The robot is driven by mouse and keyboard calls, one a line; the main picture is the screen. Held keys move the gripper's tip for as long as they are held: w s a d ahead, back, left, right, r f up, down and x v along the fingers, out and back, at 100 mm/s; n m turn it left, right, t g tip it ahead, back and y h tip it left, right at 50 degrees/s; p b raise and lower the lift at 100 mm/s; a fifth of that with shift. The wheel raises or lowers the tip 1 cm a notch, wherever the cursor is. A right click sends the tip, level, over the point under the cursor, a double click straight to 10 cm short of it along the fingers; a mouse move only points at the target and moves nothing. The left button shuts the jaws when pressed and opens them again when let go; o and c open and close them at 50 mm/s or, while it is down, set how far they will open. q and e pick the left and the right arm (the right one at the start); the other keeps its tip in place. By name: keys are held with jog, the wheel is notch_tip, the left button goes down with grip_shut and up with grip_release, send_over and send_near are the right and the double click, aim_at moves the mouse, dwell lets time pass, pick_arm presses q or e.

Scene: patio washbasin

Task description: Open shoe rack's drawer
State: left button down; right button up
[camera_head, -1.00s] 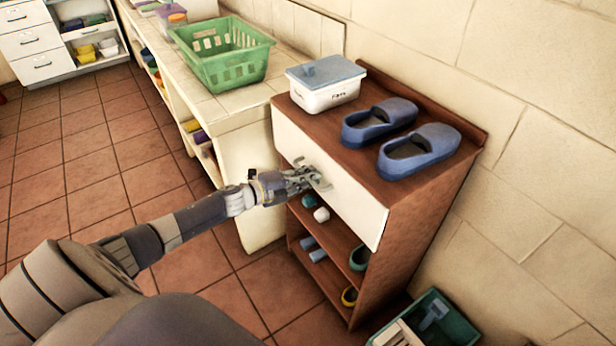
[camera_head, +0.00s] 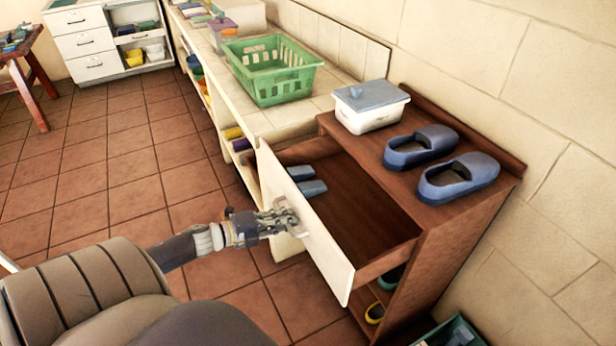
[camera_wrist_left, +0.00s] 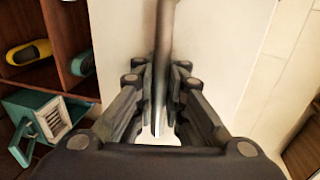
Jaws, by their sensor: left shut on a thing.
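The brown wooden shoe rack (camera_head: 430,235) stands against the wall. Its drawer, with a white front (camera_head: 318,245), is pulled well out, and the brown drawer floor (camera_head: 355,210) shows. A pair of blue-grey items (camera_head: 306,180) lies inside at the far end. My left gripper (camera_head: 287,216) is at the outer face of the white front, shut on the drawer handle. In the left wrist view, the handle (camera_wrist_left: 163,60) runs between the fingers against the white front (camera_wrist_left: 115,40). My right gripper is not in view.
Blue shoes (camera_head: 456,178) and a white lidded box (camera_head: 370,108) stand on the rack top. A tiled counter with a green basket (camera_head: 272,75) adjoins it. A green crate (camera_head: 450,334) sits on the floor at the rack's base.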

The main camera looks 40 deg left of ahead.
pick_arm(q)
jog(key=f+p+v, duration=0.1)
jog(key=v, duration=0.5)
jog(key=shift+s+a, duration=0.2)
jog(key=shift+s, duration=0.15)
jog(key=c, duration=1.9)
grip_release()
jog(key=shift+c, duration=0.2)
jog(key=shift+f, duration=0.1)
jog(key=shift+s, duration=0.15)
jog(key=v, duration=1.1)
jog(key=shift+s+a, duration=0.25)
jog(key=shift+s, duration=0.1)
